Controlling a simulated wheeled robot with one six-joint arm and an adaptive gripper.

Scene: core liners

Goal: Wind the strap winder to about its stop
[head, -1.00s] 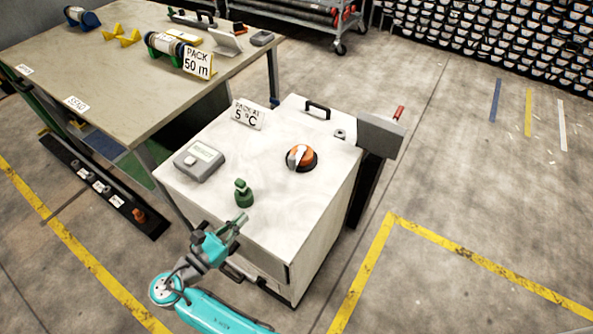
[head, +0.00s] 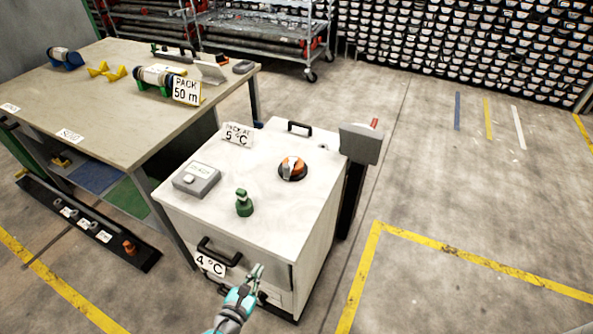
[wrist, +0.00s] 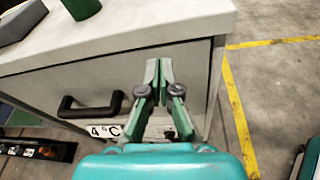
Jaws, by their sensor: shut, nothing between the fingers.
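My gripper (head: 256,273) is shut and empty. It is in front of the white cabinet's (head: 265,225) front face, below the top edge and right of the black drawer handle (head: 219,252). In the wrist view its fingers (wrist: 159,72) are together in front of the cabinet face; I cannot tell whether they touch it. A grey box with a red handle (head: 374,123) stands on a dark post at the cabinet's right side. It may be the strap winder (head: 360,144), but no label shows. My gripper is well apart from it.
The cabinet top carries an orange and white rotary knob (head: 292,168), a green knobbed piece (head: 243,203) and a grey device (head: 196,179). A workbench (head: 105,100) stands at the left. The floor right of the cabinet is clear, with yellow lines.

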